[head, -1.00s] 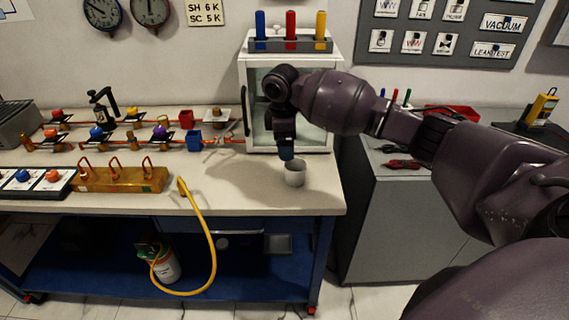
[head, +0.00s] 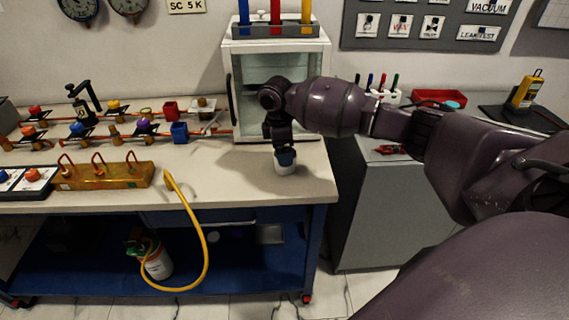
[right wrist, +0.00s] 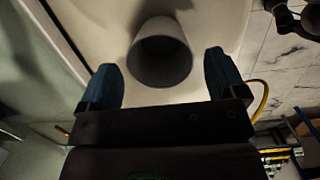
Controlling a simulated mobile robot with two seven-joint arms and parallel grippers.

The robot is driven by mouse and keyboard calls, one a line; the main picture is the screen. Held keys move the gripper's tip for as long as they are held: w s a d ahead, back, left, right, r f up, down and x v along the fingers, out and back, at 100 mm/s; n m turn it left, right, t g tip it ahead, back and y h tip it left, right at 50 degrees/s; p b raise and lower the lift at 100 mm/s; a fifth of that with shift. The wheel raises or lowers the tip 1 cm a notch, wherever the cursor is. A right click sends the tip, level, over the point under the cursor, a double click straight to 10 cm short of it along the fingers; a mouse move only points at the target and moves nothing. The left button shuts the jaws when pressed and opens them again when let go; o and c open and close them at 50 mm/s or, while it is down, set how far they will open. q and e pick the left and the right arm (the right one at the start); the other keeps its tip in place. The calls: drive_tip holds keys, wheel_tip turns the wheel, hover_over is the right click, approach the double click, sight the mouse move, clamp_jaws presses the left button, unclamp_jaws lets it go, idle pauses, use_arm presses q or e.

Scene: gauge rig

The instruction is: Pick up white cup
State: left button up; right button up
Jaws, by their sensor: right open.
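The white cup (head: 284,168) stands upright on the bench near its right front corner. In the right wrist view the cup (right wrist: 160,54) shows its open mouth, between and just beyond the two blue fingertips. My right gripper (head: 285,156) points down at the cup from above and hides part of its rim in the head view. In the right wrist view the right gripper (right wrist: 164,80) is open, with a gap to the cup on either side. My left gripper is not in view.
A glass-fronted cabinet (head: 244,100) stands close behind the gripper. A yellow hose (head: 204,235) hangs over the bench front. The bench surface (head: 225,175) left of the white cup is clear.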

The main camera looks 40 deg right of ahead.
wheel_tip(320, 180, down, 2)
drive_tip(key=shift+s+d+f, duration=0.1)
drive_tip(key=shift+c, duration=0.3)
drive_tip(key=c, duration=0.7)
drive_tip(key=shift+c, duration=1.2)
